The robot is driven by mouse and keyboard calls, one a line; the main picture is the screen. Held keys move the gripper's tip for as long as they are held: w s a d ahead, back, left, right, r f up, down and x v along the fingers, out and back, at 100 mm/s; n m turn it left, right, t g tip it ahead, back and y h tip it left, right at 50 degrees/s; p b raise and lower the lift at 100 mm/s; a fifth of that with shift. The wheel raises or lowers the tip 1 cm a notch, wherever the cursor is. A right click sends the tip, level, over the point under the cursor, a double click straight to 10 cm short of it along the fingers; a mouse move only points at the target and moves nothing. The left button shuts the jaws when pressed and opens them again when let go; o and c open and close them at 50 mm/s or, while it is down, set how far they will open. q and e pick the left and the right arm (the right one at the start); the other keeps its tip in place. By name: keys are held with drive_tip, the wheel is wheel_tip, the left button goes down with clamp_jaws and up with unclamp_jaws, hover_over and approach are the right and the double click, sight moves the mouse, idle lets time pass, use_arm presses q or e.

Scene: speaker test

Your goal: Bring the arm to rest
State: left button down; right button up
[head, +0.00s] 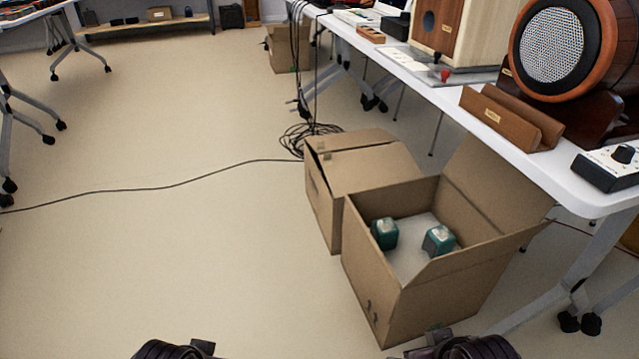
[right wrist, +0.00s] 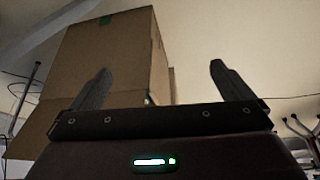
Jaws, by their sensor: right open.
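My right gripper shows in the right wrist view (right wrist: 160,85). Its two dark fingers stand wide apart with nothing between them. A cardboard box (right wrist: 100,65) is behind the left finger in that view, apart from it as far as I can tell. In the head view only two dark parts of my arms show at the bottom edge, and no gripper fingers are seen there. My left gripper is not in view.
An open cardboard box (head: 375,275) holding two green items (head: 384,233) stands on the floor beside a second box (head: 325,205). A white table (head: 585,200) with speakers (head: 560,50) runs along the right. A black cable (head: 180,186) crosses the floor. The left floor is largely clear.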

drive_tip(key=s+f+g+p, duration=0.35)
drive_tip(key=f+p, duration=0.45)
drive_tip(key=p, duration=1.3)
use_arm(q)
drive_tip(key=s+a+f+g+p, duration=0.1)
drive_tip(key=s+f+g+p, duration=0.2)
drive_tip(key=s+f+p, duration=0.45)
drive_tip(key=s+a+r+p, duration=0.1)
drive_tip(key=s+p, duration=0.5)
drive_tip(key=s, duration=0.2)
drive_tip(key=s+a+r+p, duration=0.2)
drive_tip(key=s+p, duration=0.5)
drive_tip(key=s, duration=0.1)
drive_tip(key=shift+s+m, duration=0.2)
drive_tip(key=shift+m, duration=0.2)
use_arm(e)
drive_tip(key=s+d, duration=0.2)
drive_tip(key=s, duration=0.8)
drive_tip(key=s+d, duration=0.2)
drive_tip(key=s, duration=0.9)
drive_tip(key=shift+d+g+h, duration=0.3)
drive_tip(key=shift+g, duration=0.15)
